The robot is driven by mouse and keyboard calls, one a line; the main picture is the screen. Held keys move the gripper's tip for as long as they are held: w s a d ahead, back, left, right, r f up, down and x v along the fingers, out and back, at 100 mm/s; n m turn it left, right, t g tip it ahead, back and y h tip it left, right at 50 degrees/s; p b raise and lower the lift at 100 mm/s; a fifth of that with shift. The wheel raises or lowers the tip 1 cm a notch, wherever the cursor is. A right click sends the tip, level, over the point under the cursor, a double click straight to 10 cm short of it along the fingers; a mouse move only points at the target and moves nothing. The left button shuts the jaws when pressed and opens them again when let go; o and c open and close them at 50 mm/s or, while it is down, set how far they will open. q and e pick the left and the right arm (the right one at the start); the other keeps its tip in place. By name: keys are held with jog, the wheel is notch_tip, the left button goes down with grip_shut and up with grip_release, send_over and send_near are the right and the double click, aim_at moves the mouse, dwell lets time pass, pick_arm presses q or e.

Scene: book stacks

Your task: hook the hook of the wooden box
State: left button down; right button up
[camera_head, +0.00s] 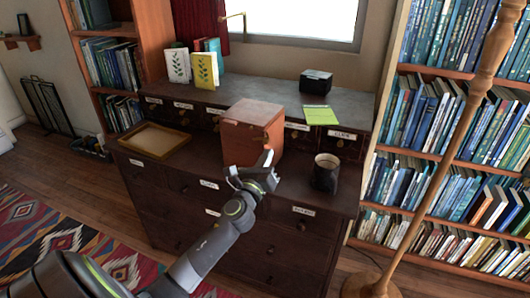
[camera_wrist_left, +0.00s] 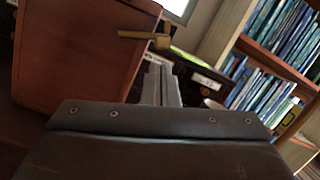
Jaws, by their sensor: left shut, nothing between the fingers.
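My left gripper (camera_head: 268,158) is shut and empty, close to the box's front right side. Its fingers (camera_wrist_left: 160,72) point up just below the hook and appear apart from it. My right gripper is out of view.
A dark mug (camera_head: 325,174) stands right of my left gripper on the cabinet (camera_head: 290,190). A wooden tray (camera_head: 154,140) lies left of the box. A wooden pole (camera_head: 455,140) rises at right.

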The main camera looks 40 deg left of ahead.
pick_arm(q)
jog(key=shift+a+r, duration=0.15)
jog(key=shift+r, duration=0.25)
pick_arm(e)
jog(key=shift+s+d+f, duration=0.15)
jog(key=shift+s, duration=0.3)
pick_arm(q)
jog(key=shift+r+n+p, duration=0.15)
jog(key=shift+n+p, duration=0.15)
jog(key=shift+r+n, duration=0.15)
jog(key=shift+n, duration=0.35)
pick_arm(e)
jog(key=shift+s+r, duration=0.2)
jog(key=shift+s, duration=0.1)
